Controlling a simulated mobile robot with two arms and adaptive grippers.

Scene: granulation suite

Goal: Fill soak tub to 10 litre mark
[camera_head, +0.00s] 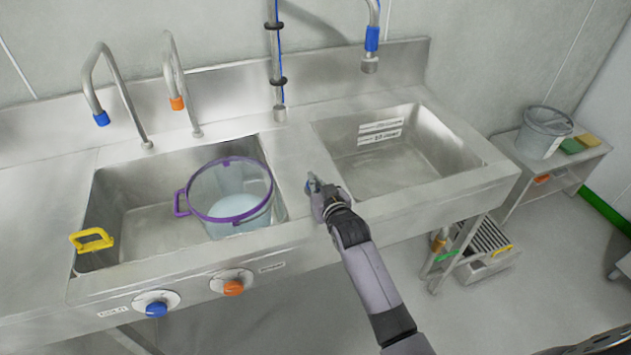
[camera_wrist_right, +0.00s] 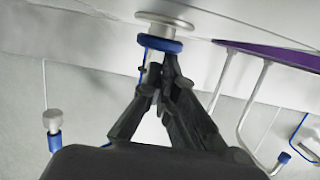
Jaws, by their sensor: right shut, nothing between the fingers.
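The soak tub (camera_head: 208,218) is clear with a purple rim and handles. It stands in the left basin with pale bluish liquid (camera_head: 232,206) low inside. Its litre marks are too small to read. My right gripper (camera_head: 313,184) is at the divider between the basins, right of the tub. In the right wrist view its closed fingers (camera_wrist_right: 163,68) are empty, their tips close to a blue-ringed metal knob (camera_wrist_right: 158,45); I cannot tell whether they touch it. The purple rim shows there at upper right (camera_wrist_right: 270,55). My left gripper is out of view.
A blue-tipped spout (camera_head: 101,118) and an orange-tipped spout (camera_head: 177,103) stand behind the left basin. Blue (camera_head: 156,309) and orange (camera_head: 233,287) knobs are on the front panel. A yellow handle (camera_head: 91,240) is at the basin's left. The right basin (camera_head: 385,165) is empty.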

